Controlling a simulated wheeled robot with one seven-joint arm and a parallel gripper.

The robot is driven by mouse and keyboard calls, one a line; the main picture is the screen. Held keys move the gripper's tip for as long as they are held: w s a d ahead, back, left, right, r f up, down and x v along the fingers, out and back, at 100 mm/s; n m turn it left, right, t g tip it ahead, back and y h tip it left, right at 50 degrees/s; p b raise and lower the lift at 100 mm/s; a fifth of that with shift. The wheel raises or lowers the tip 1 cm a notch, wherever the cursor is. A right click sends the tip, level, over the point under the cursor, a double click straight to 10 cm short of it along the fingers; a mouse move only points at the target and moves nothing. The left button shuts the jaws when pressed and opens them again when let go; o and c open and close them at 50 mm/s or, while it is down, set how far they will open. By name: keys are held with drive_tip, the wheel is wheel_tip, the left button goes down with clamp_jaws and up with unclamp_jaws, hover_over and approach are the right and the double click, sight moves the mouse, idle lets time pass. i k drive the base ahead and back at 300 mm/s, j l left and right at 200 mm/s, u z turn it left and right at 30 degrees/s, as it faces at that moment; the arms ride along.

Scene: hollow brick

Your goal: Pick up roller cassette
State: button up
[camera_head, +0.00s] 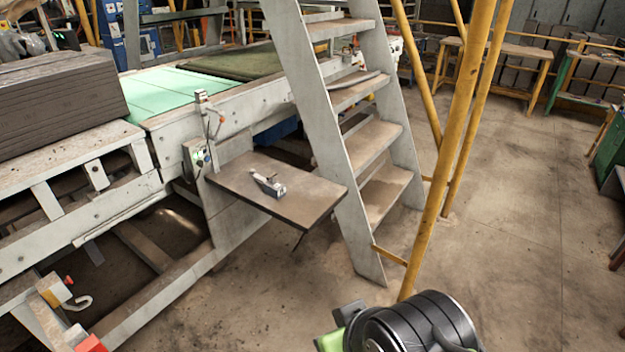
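A small grey metal piece with a dark end, which looks like the roller cassette (268,185), lies on a brown shelf (310,200) fixed to the side of the machine. Its bare surroundings on the shelf are clear. Part of my arm, black and ribbed with a green piece beside it, shows at the bottom edge, well in front of and below the shelf. I see no gripper fingers, and nothing touches the cassette.
A grey step ladder (340,130) stands close at the shelf's right, with yellow posts (455,150) beyond it. A small lever fixture (208,120) rises behind the shelf's left corner. A stack of dark slabs (60,100) lies at left. Open floor (510,220) extends right.

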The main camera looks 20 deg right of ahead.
sight(272, 188)
drive_tip(key=z, duration=0.25)
drive_tip(key=u, duration=2.45)
drive_tip(key=z, duration=2.45)
drive_tip(key=i+u, duration=0.15)
drive_tip(key=i, duration=0.5)
drive_tip(key=i+u, duration=0.2)
drive_tip(key=i, duration=0.5)
drive_tip(key=i+l+u, duration=0.15)
drive_tip(key=i, duration=0.5)
